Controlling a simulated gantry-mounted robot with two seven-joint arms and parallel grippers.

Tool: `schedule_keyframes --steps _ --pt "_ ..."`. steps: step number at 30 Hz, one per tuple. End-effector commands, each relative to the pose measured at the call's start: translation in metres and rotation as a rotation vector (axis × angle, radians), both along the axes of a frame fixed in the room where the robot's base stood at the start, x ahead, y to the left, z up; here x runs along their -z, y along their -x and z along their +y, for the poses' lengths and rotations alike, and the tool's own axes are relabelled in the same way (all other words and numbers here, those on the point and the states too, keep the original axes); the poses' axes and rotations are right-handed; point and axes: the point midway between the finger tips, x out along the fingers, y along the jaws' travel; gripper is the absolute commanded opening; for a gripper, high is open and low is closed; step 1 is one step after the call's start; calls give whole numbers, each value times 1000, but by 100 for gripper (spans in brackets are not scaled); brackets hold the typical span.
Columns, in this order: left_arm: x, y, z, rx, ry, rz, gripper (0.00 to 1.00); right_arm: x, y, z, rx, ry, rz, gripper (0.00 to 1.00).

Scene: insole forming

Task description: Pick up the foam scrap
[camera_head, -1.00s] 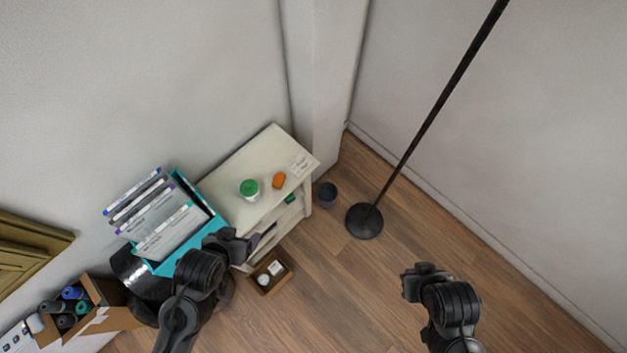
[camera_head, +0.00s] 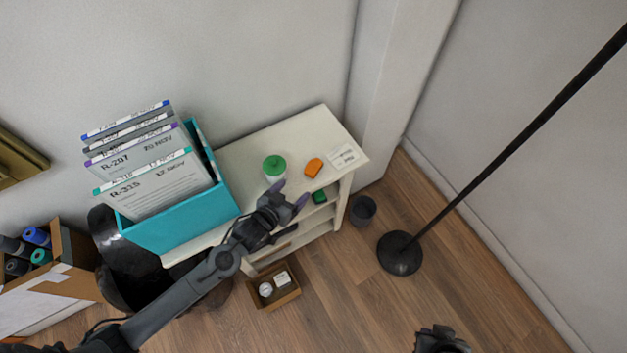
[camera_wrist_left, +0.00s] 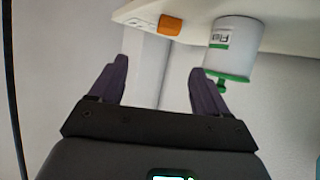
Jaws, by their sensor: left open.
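An orange piece (camera_head: 314,167), which looks like the foam scrap, lies on the top of the white shelf unit (camera_head: 245,157). It also shows at the top of the left wrist view (camera_wrist_left: 170,25). A white jar with a green lid (camera_head: 274,167) stands just left of it in the head view. My left gripper (camera_head: 290,192) is open and empty at the unit's front edge, near the jar and short of the orange piece. In the left wrist view its purple fingers (camera_wrist_left: 158,66) are spread apart. My right gripper (camera_head: 440,338) is partly cut off at the bottom edge.
A teal file box (camera_head: 185,230) with several folders fills the left of the top. A labelled card (camera_head: 342,157) lies right of the orange piece. Below are a green item (camera_head: 320,197), a brown tray (camera_head: 274,303), a dark cup (camera_head: 363,211) and a black pole stand (camera_head: 400,254).

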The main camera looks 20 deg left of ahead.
Motion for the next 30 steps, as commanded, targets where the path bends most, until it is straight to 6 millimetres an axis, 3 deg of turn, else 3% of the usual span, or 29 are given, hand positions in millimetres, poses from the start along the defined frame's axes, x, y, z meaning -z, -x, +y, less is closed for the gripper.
schedule_keyframes --steps 1,6,21,30 --pt "19 -6 2 3 -9 -13 76 22 0 0 0 1 0 0" --pt "30 -18 6 12 -25 -38 76 40 0 0 0 0 -1 0" --pt "51 -67 1 12 -30 -44 76 56 0 2 7 -10 -4 0" --pt "58 -84 -1 13 -32 -46 76 62 0 2 7 -11 -2 0"
